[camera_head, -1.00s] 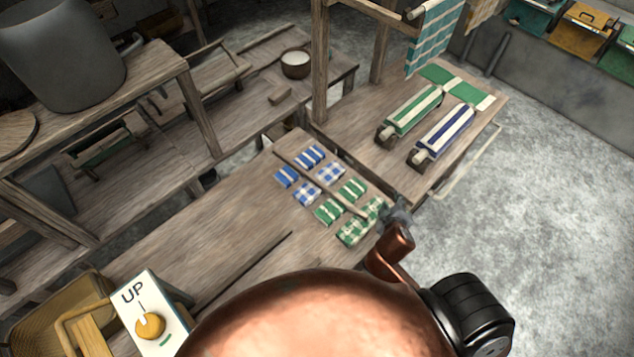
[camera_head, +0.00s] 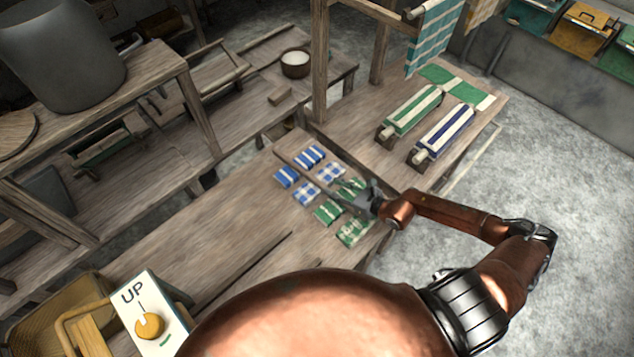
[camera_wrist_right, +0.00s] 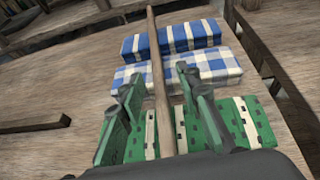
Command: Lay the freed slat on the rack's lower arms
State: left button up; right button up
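A thin wooden slat (camera_head: 318,182) runs across the small folded cloths on the table, between the blue ones and on past the green ones. In the right wrist view the slat (camera_wrist_right: 157,65) runs lengthwise between the fingers. My right gripper (camera_head: 356,196) is low over the green cloths, at the slat's near end. Its fingers (camera_wrist_right: 160,88) are apart, with a gap on each side of the slat. Part of the slat is hidden by the gripper in the head view. I cannot tell which parts are the rack's lower arms. My left gripper is not in view.
Blue cloths (camera_head: 286,177) and green cloths (camera_head: 327,211) lie in rows under the slat. A dark strip (camera_head: 245,270) lies on the table to the left. Two wound rollers (camera_head: 443,132) are on the far bench.

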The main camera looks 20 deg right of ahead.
aim_at(318, 181)
jog(key=x, duration=0.6)
jog(key=shift+w+a+r, duration=0.15)
jog(key=shift+a, duration=0.25)
jog(key=shift+w+a+f, duration=0.15)
jog(key=shift+w+f, duration=0.1)
jog(key=shift+w, duration=0.15)
jog(key=shift+c, duration=0.6)
grip_shut()
